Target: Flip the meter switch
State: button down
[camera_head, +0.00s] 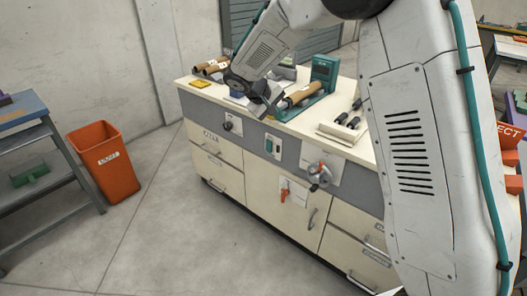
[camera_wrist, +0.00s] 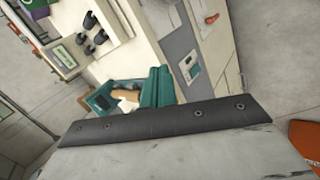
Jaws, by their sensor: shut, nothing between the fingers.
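A teal meter (camera_head: 325,70) with a display stands on the cream worktop, on a teal base that holds a brown roll (camera_head: 301,94). A pale plate with a teal switch (camera_head: 272,146) is on the cabinet's grey front band; the plate also shows in the wrist view (camera_wrist: 190,68). A second plate has a black knob (camera_head: 228,125). I cannot tell which of these is the meter switch. My gripper (camera_head: 266,108) is shut and empty near the worktop's front edge, above and left of the teal switch; its fingertips are small and partly hidden by my wrist.
A red-handled valve (camera_head: 320,174) and an orange lever (camera_head: 284,191) stick out from the cabinet front. Brown rolls (camera_head: 211,67) lie at the worktop's back left. An orange bin (camera_head: 105,162) stands left. The floor before the cabinet is clear.

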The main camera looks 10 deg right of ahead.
aim_at(269, 146)
jog(key=w+a+f+n+t, duration=0.1)
jog(key=w+a+f, duration=0.2)
jog(key=f, duration=0.3)
jog(key=w+a+f+n, duration=0.1)
jog(key=w+a+f, duration=0.2)
jog(key=f, duration=0.4)
jog(key=w+a+f+n+t, duration=0.1)
jog(key=w+a+f, duration=0.2)
jog(key=w+f, duration=0.2)
notch_tip(269, 146, down, 2)
jog(key=shift+w+f+t+h, duration=0.25)
jog(key=shift+w+t+h, duration=0.05)
jog(key=d+r+x, duration=0.1)
jog(key=x, duration=1.2)
jog(key=shift+w+d+r, duration=0.25)
jog(key=shift+w, duration=0.15)
